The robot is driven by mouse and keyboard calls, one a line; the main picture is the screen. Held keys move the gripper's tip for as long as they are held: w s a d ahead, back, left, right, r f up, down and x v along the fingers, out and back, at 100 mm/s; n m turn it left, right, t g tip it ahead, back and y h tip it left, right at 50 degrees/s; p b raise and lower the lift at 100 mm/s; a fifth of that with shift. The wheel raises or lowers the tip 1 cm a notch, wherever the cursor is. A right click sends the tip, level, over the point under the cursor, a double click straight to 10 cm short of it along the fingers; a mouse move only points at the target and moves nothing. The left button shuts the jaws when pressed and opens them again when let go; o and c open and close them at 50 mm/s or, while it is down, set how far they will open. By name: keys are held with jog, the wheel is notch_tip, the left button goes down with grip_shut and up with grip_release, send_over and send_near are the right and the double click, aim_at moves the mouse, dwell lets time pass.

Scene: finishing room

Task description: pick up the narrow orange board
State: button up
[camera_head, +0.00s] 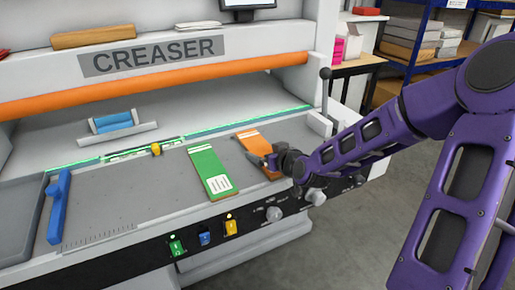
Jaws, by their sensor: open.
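The narrow orange board (251,143) lies flat on the grey bed of the creaser, right of centre, with pale stripes near its far end. My gripper (262,161) is at the board's near right part and hides some of it. The jaws are open. I cannot tell whether the fingers touch the board. A wider green board (206,167) with a white printed label lies to the left, apart from the orange one.
The creaser bed (120,206) has bare room left of the green board. A small yellow block (155,149) sits near the green-lit line. A lever (326,92) rises at the right. Knobs and buttons line the front edge.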

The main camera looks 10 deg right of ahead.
jog(key=c, duration=1.1)
jog(key=shift+r, duration=0.1)
